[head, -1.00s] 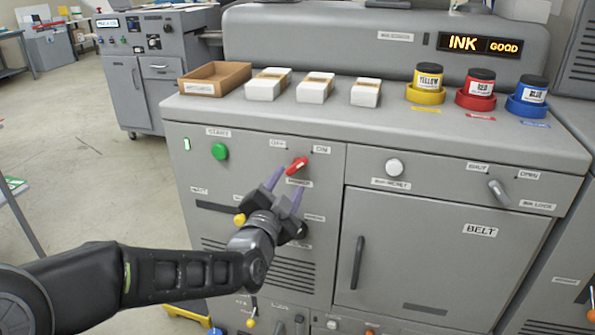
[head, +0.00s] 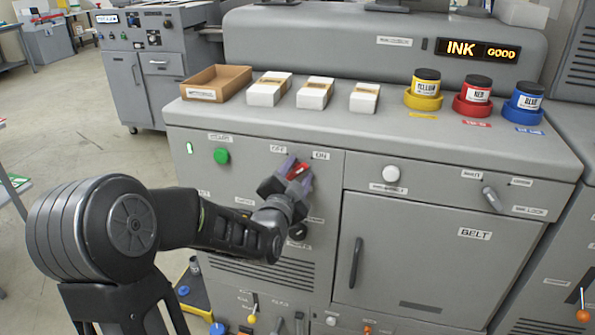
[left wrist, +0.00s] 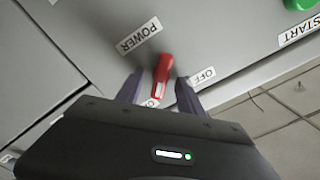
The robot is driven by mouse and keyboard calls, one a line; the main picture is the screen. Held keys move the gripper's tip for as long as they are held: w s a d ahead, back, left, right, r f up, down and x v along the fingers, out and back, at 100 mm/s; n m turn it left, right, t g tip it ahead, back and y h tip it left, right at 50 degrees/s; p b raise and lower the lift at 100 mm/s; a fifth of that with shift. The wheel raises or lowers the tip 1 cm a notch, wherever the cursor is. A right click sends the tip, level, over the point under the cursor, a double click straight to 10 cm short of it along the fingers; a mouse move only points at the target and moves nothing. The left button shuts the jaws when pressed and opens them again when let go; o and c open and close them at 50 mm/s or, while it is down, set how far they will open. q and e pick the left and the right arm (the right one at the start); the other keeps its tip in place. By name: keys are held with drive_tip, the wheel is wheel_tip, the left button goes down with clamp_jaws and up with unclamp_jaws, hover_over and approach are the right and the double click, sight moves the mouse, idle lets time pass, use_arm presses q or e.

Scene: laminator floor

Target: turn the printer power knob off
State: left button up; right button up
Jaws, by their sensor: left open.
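The red power knob (head: 302,170) is on the grey printer's front panel, below the OFF label (head: 278,150) and the ON label (head: 320,155). In the left wrist view the knob (left wrist: 163,72) has its white-marked end toward the partly hidden ON label (left wrist: 151,102); the OFF label (left wrist: 203,76) is to its right and the POWER label (left wrist: 139,35) above left. My left gripper (head: 294,174) is open, with one finger on each side of the knob. In the left wrist view there is a gap between the fingers (left wrist: 159,88) and the knob. My right gripper is not in view.
A green start button (head: 221,156) is left of the knob. A black knob (head: 298,231) is below my gripper. A white button (head: 391,174) and a lever (head: 493,198) are to the right. A cardboard tray (head: 216,83) and ink jars (head: 474,96) stand on top.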

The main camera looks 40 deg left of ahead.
use_arm(q)
clamp_jaws()
idle(0.5)
